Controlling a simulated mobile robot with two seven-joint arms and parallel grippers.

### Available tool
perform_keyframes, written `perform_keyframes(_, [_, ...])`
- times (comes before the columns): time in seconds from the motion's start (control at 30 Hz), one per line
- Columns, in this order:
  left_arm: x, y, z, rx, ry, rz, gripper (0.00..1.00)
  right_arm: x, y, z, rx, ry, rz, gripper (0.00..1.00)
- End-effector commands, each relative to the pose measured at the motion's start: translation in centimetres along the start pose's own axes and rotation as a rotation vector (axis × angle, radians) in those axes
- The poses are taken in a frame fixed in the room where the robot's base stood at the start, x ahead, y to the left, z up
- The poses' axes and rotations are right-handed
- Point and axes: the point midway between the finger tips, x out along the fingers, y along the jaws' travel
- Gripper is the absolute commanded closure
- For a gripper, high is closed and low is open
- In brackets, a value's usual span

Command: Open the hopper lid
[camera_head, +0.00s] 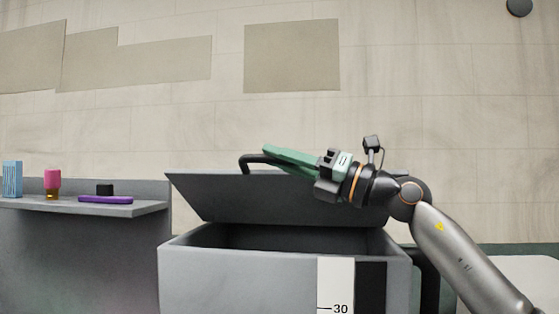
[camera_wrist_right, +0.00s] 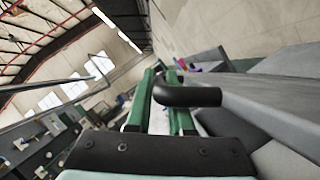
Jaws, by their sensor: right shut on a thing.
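The grey hopper (camera_head: 240,283) stands in the lower middle of the head view. Its lid (camera_head: 240,196) is raised and tilted, with a dark gap between it and the hopper rim. A black bar handle (camera_head: 246,161) is on the lid's upper edge. My right gripper (camera_head: 268,151), with green fingers, is at this handle. In the right wrist view the handle (camera_wrist_right: 190,96) passes between the two green fingers (camera_wrist_right: 160,103), and the gripper is shut on it. The hopper's inside is dark. My left gripper is out of view.
A grey shelf (camera_head: 125,210) at the left holds a blue box (camera_head: 12,179), a pink bottle (camera_head: 53,180), a black block (camera_head: 104,190) and a purple object (camera_head: 105,199). The hopper front carries a pale scale strip marked 30 (camera_head: 336,285). The floor behind is clear.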

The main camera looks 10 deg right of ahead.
Motion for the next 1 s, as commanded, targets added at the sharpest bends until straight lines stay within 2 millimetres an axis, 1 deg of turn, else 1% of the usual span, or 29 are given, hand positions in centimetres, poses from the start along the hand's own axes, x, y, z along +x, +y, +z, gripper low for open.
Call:
perform_keyframes(0.03, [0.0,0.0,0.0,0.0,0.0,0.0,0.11,0.0,0.1,0.0,0.0,-0.001,0.002,1.0])
perform_keyframes(0.07, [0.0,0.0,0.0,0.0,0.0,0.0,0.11,0.0,0.1,0.0,0.0,-0.001,0.002,0.79])
perform_keyframes(0.3, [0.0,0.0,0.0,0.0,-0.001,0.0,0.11,0.0,0.0,0.0,-0.001,-0.001,0.001,0.52])
perform_keyframes(0.33, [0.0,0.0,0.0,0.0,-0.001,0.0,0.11,0.0,0.0,0.0,-0.001,-0.001,0.001,0.5])
perform_keyframes(0.57, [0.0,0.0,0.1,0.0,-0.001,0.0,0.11,-0.1,-0.1,0.0,-0.002,-0.001,0.0,0.5])
perform_keyframes(0.67, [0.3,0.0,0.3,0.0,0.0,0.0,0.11,-0.7,-0.2,0.0,-0.002,-0.002,-0.001,0.5])
perform_keyframes(0.77, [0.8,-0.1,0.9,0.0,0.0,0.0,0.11,-2.1,-0.3,-0.1,-0.005,-0.003,-0.002,0.5])
perform_keyframes(1.0, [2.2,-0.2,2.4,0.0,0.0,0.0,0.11,-7.4,-0.3,-0.2,-0.004,-0.004,-0.002,0.5])
